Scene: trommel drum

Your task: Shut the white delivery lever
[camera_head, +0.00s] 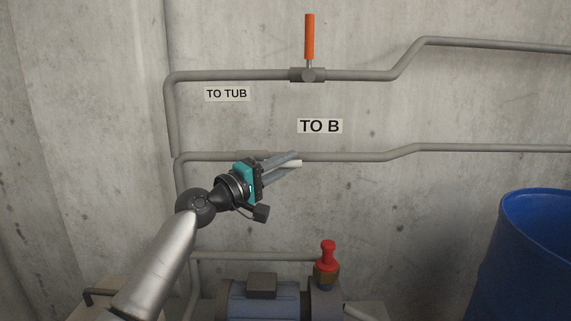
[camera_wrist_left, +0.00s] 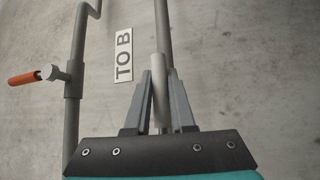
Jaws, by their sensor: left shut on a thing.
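The white delivery lever (camera_head: 297,164) lies roughly along the lower grey pipe (camera_head: 345,157), below the "TO B" label (camera_head: 320,126). My left gripper (camera_head: 290,157) is shut on the lever, and its tip pokes out past the fingers to the right. In the left wrist view the white lever (camera_wrist_left: 161,90) runs between the two grey fingers of the left gripper (camera_wrist_left: 158,76). The valve body on the lower pipe is mostly hidden behind my gripper. My right gripper is not in view.
An orange lever (camera_head: 309,38) stands upright on the upper pipe (camera_head: 240,76), near the "TO TUB" label (camera_head: 227,94). A pump (camera_head: 262,299) with a red-topped fitting (camera_head: 328,256) is below. A blue drum (camera_head: 530,255) stands at the right.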

